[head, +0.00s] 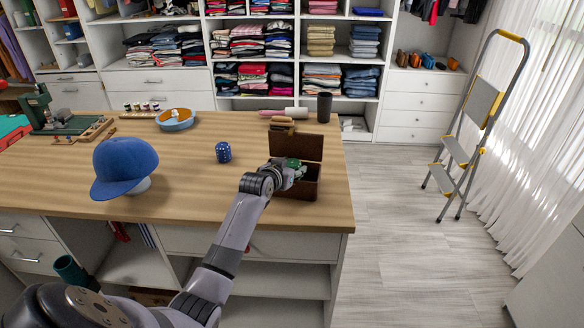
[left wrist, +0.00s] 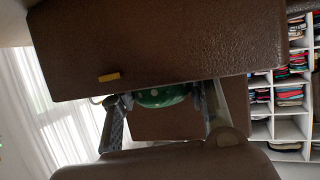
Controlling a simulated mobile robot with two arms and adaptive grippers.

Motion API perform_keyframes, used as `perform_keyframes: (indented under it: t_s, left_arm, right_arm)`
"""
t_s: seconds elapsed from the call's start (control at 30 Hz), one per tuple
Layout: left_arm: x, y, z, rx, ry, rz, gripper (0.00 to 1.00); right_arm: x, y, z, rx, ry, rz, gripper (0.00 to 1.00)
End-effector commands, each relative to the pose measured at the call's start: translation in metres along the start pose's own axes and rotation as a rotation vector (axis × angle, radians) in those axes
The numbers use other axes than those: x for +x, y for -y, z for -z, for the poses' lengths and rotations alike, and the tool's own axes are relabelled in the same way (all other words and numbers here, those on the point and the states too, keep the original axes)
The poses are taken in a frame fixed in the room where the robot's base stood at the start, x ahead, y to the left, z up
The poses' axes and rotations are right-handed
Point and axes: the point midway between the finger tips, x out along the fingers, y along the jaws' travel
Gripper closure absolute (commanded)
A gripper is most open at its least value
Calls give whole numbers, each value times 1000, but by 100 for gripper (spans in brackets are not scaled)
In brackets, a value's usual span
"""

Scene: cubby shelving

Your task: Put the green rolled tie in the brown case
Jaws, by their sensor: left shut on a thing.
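The brown case (head: 310,184) stands at the right end of the wooden table in the head view, with its lid (head: 297,145) raised at the back. My left gripper (head: 294,172) is at the case's opening, over its left part, shut on the green rolled tie (head: 296,165). In the left wrist view the tie (left wrist: 162,95) is green with pale dots and sits between the two fingers. Brown case surfaces (left wrist: 160,50) with a small yellow clasp fill much of that view. How deep the tie is in the case is hidden. My right gripper is not in view.
The table's right edge is close to the case.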

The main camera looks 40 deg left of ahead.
Motion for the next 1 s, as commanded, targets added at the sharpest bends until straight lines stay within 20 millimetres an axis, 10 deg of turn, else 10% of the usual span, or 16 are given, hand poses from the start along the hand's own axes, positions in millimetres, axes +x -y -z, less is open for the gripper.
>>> perform_keyframes:
  t_s: [0.53, 0.57, 1.0]
  left_arm:
    - [5, 0, -14, -2, 6, 0, 85]
    - [5, 0, -15, -2, 7, -1, 56]
    - [5, 0, -20, -3, 18, 0, 38]
  right_arm:
    - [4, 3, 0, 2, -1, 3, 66]
    - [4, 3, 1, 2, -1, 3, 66]
    - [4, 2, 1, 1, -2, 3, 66]
